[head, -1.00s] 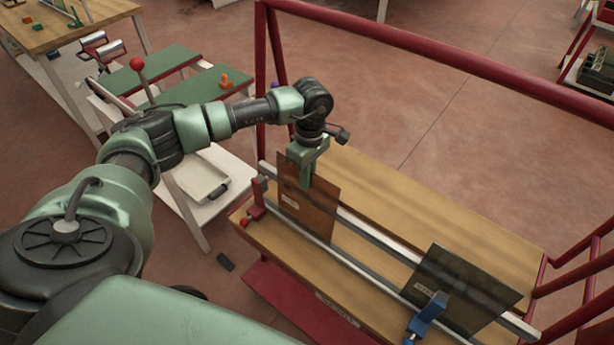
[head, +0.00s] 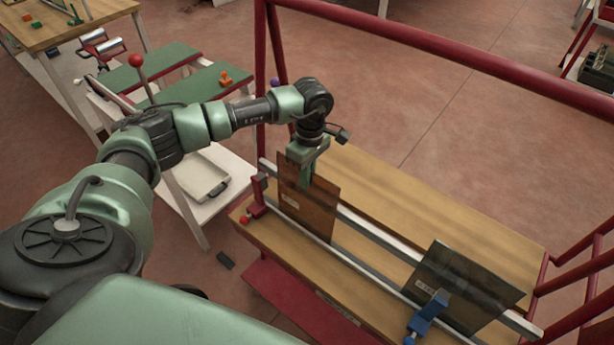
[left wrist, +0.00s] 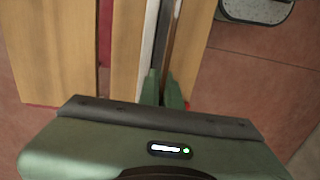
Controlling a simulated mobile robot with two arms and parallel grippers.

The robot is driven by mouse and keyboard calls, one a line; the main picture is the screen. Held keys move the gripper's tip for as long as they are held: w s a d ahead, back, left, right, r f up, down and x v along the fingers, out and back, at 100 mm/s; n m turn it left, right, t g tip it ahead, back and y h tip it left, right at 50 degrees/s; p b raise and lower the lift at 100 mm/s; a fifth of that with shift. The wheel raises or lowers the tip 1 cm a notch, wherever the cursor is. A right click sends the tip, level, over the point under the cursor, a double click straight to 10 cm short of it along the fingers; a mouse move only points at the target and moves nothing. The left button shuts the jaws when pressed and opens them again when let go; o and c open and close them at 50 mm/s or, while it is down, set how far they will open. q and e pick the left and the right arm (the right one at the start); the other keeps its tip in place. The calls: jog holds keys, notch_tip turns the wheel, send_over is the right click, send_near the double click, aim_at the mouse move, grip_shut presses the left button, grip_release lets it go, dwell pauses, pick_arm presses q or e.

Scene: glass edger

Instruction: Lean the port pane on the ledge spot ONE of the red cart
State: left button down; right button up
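A brown, see-through pane (head: 312,208) with a small pale label stands, leaning slightly, at the left end of the red cart's wooden ledge (head: 425,208), by the metal rails. My left gripper (head: 306,178) is at its top edge, fingers pointing down. In the left wrist view the fingers (left wrist: 163,92) lie close on either side of the pane's thin edge (left wrist: 172,40), so the gripper looks shut on it. Whether the pane's lower edge bears fully on the ledge is hard to tell. My right gripper is not in view.
A red clamp (head: 258,193) stands just left of the brown pane. A dark grey pane (head: 468,287) leans farther right, beside a blue clamp (head: 427,316). Between the panes the ledge is free. A red rail (head: 430,45) runs along the cart's far side.

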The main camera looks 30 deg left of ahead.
pick_arm(q)
jog(key=c, duration=1.5)
grip_release()
jog(key=shift+c, duration=0.2)
